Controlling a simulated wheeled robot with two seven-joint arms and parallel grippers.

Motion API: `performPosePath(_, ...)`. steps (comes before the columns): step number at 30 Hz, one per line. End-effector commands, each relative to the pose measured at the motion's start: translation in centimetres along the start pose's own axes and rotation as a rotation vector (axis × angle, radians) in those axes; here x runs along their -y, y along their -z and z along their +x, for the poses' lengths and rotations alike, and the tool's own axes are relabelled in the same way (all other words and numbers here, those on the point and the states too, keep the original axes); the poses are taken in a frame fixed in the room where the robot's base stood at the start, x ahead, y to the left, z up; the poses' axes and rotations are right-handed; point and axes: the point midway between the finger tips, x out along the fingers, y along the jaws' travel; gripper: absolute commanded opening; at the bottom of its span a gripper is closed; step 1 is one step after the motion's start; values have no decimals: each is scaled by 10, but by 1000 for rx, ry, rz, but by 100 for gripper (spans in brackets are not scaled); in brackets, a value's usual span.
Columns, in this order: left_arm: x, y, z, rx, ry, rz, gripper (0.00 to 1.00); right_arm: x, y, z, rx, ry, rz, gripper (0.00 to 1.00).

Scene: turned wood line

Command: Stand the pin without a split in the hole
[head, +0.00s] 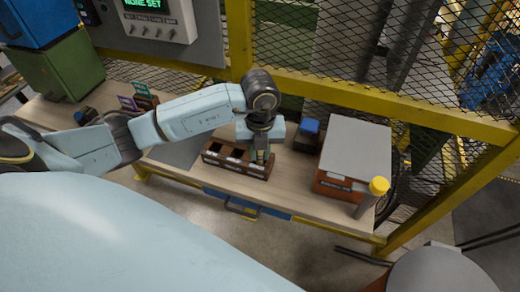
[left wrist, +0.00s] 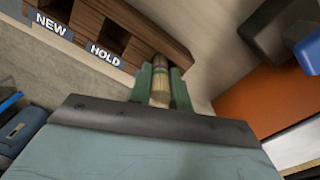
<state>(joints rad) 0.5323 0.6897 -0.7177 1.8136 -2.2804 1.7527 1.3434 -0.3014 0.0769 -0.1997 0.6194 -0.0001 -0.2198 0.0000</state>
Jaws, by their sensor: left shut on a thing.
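My left gripper (head: 262,158) reaches down at the right end of a dark brown wooden rack (head: 225,167) with several compartments on the workbench. In the left wrist view its green fingers (left wrist: 161,88) are shut on a light wooden pin (left wrist: 160,82) with a greenish band. The pin's far end is at the rack's right end, past the compartments labelled NEW and HOLD. I cannot tell whether it is inside a compartment or above it. No split shows on the visible side of the pin. I cannot make out the hole. My right gripper is not in view.
A grey-topped, orange-brown box (head: 355,150) stands right of the rack, with a yellow-capped post (head: 378,186) at its front corner. A small blue-topped block (head: 308,130) stands between. Yellow-framed mesh (head: 330,50) closes the back. Bare bench (head: 285,195) lies in front.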

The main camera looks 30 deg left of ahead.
Motion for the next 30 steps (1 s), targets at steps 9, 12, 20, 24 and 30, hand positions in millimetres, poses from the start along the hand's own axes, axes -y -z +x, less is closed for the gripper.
performPosePath(9,0,0,4,0,0,-1,31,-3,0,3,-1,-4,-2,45)
performPosePath(12,0,0,4,0,0,0,41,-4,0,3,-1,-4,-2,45)
performPosePath(20,0,0,3,0,0,0,41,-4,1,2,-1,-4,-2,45)
performPosePath(24,0,0,-7,0,1,0,41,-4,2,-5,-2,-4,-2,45)
performPosePath(30,1,-2,-44,6,5,1,41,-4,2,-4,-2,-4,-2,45)
